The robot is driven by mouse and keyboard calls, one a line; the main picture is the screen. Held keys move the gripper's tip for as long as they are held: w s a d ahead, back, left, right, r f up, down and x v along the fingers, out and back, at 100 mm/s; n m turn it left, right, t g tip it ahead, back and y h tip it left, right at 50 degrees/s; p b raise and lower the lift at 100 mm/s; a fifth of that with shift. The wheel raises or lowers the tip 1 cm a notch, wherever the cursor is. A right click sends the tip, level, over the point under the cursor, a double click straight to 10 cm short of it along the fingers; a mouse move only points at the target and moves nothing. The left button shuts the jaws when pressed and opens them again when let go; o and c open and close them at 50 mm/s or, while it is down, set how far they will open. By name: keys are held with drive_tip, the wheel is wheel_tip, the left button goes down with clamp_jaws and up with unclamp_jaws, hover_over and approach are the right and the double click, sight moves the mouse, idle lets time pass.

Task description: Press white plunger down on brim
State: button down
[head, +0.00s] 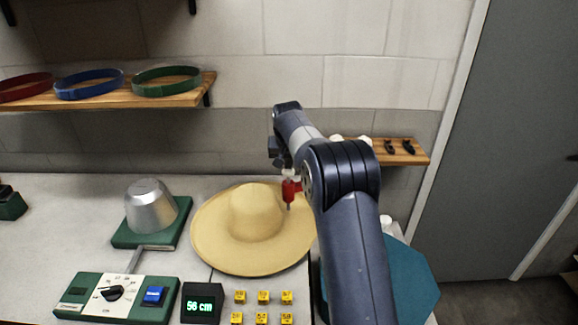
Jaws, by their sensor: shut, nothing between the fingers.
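A straw-coloured hat (255,214) lies crown up on the grey counter, with its wide brim spread around it. A red tool (290,190) with a thin dark tip stands upright over the right part of the brim. Its white plunger (289,173) shows at the top. I cannot tell whether the tip touches the brim. My gripper (280,162) is shut, just above and slightly left of the white plunger. Whether it touches the plunger is unclear. My arm covers the area to the right of the tool.
A silver block (150,206) on a green base stands left of the hat. In front are a dial panel (110,294), a display reading 56 cm (201,304) and several yellow tags. A shelf (190,92) holds coloured bands. A teal board (408,278) lies right, partly behind my arm.

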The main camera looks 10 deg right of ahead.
drive_tip(key=shift+f+b, duration=0.35)
drive_tip(key=shift+f, duration=0.45)
drive_tip(key=shift+s+f, duration=0.15)
drive_tip(key=shift+f, duration=0.05)
wheel_tip(320, 180, up, 9)
drive_tip(key=p, duration=0.6)
drive_tip(key=shift+f+p, duration=0.15)
drive_tip(key=shift+p, duration=0.25)
drive_tip(key=shift+r, duration=1.35)
drive_tip(key=shift+f+b, duration=1.75)
drive_tip(key=shift+f, duration=1.8)
drive_tip(key=shift+r, duration=0.15)
